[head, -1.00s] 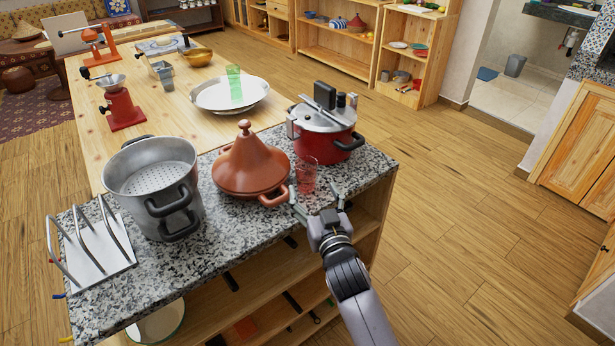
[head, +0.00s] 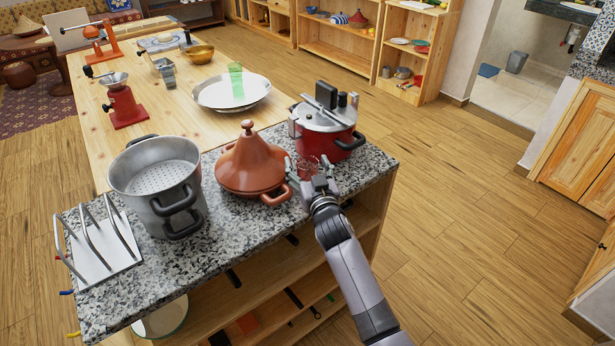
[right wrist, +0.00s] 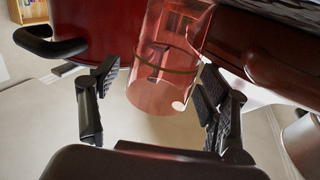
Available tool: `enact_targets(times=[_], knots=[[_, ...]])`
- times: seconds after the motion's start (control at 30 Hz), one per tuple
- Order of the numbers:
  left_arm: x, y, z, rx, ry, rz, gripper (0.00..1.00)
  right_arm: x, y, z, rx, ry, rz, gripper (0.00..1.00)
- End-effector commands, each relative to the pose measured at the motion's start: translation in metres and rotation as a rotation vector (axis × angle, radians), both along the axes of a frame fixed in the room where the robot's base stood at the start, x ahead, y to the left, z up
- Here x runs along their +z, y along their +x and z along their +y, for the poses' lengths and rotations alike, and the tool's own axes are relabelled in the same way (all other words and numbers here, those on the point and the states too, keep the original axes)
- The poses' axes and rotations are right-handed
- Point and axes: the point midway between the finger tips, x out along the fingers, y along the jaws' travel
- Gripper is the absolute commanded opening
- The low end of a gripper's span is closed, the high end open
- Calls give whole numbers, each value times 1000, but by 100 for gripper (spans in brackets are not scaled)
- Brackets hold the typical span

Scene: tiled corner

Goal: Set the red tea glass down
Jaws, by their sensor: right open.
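The red tea glass (head: 306,166) is see-through and stands on the granite counter top, between the tagine and the red pressure cooker. My right gripper (head: 312,178) partly hides it in the head view. In the right wrist view the glass (right wrist: 165,65) shows large, ahead of and between the two spread fingertips of my right gripper (right wrist: 155,95). Gaps show beside the fingers, so they are open and not clamped on it. My left gripper is not in view.
The brown tagine (head: 251,165) stands close left of the glass, the red pressure cooker (head: 327,132) close behind. A steel pot (head: 157,185) and a rack (head: 98,245) are at left.

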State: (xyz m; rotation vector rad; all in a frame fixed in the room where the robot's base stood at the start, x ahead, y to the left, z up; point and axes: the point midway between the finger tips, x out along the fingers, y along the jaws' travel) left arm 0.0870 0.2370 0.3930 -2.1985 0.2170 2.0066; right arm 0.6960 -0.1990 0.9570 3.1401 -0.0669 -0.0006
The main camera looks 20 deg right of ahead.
Motion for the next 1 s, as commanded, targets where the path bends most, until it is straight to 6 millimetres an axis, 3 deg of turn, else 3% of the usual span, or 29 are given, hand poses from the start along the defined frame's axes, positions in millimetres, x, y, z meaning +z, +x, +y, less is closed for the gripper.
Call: enact_targets(times=[0.07, 0.9, 1.0], knots=[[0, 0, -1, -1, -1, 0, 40, 0, 0, 0, 0, 0, 0, 70], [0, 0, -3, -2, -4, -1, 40, 1, 0, 0, 0, 0, -1, 14], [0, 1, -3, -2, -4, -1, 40, 1, 0, 0, 0, 0, -1, 12]])
